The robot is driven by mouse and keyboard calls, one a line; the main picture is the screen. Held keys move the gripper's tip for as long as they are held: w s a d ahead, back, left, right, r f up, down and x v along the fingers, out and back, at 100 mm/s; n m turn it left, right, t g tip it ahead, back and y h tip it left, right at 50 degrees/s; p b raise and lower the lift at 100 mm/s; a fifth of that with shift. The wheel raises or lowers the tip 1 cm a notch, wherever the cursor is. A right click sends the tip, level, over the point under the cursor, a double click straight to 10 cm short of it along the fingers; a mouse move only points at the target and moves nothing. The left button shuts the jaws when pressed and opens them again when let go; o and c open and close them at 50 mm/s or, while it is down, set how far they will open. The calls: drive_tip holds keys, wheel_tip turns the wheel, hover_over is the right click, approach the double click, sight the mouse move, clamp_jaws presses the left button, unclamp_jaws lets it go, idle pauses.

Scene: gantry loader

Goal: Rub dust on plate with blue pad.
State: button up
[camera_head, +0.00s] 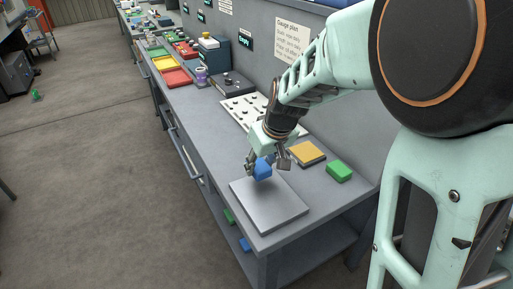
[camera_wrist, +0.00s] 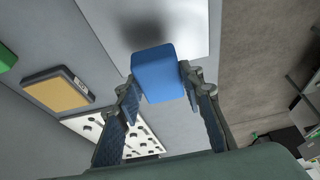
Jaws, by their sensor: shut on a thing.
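The blue pad (camera_head: 263,169) is held between the fingers of my gripper (camera_head: 268,164), over the far left part of the plate. In the wrist view the blue pad (camera_wrist: 157,74) sits between the two fingertips of my gripper (camera_wrist: 157,84). The plate (camera_head: 270,207) is a flat grey metal square near the front end of the bench. It also shows in the wrist view (camera_wrist: 185,22), with a dark patch, shadow or dust, beside the pad. I cannot tell whether the pad touches the plate. No dust can be made out clearly.
A yellow-topped block (camera_head: 306,153) and a green block (camera_head: 339,171) lie right of the plate. A white board with holes (camera_head: 240,112) lies behind my gripper. Red, yellow and green trays (camera_head: 176,78) stand farther along the bench (camera_head: 200,125). The floor on the left is mostly clear.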

drive_tip(key=shift+r+p, duration=1.35)
drive_tip(key=shift+r, duration=0.85)
drive_tip(key=shift+d, duration=0.15)
